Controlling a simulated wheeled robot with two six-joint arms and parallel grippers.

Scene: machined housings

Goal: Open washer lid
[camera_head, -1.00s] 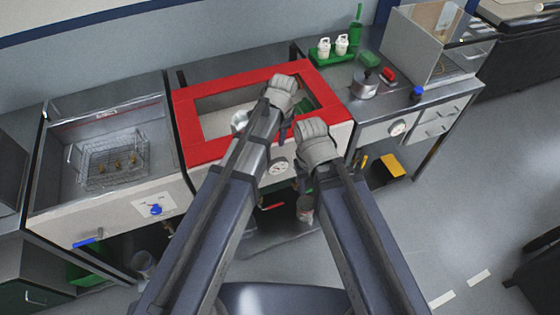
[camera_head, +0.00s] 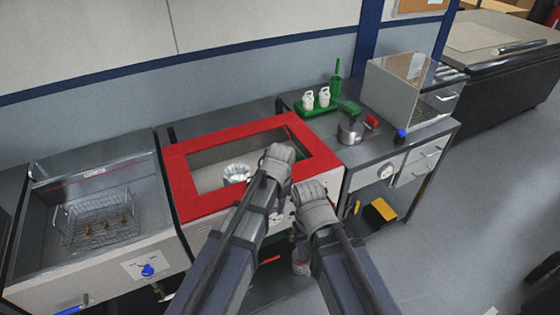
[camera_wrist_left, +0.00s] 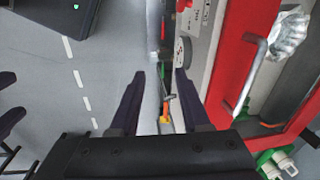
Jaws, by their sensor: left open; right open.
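The washer has a red-framed lid (camera_head: 195,205) with a large window, lying flat over it and looking shut. A pale metal part (camera_head: 236,174) shows through the window. In the left wrist view the red lid (camera_wrist_left: 238,62) is at the right, with a metal bar handle (camera_wrist_left: 250,75) on it. My left gripper (camera_head: 279,158) is over the lid's front right part in the head view. Its fingers (camera_wrist_left: 160,88) are apart and empty, with the handle to their right. My right gripper (camera_head: 315,197) is lower, in front of the washer's right side. Its fingertips are hidden.
A sink with a wire basket (camera_head: 100,218) is left of the washer. On the right, a counter holds a green tray of white bottles (camera_head: 316,105), a metal pot (camera_head: 350,131) and a clear-sided box (camera_head: 405,92). Open floor (camera_head: 470,220) lies to the right.

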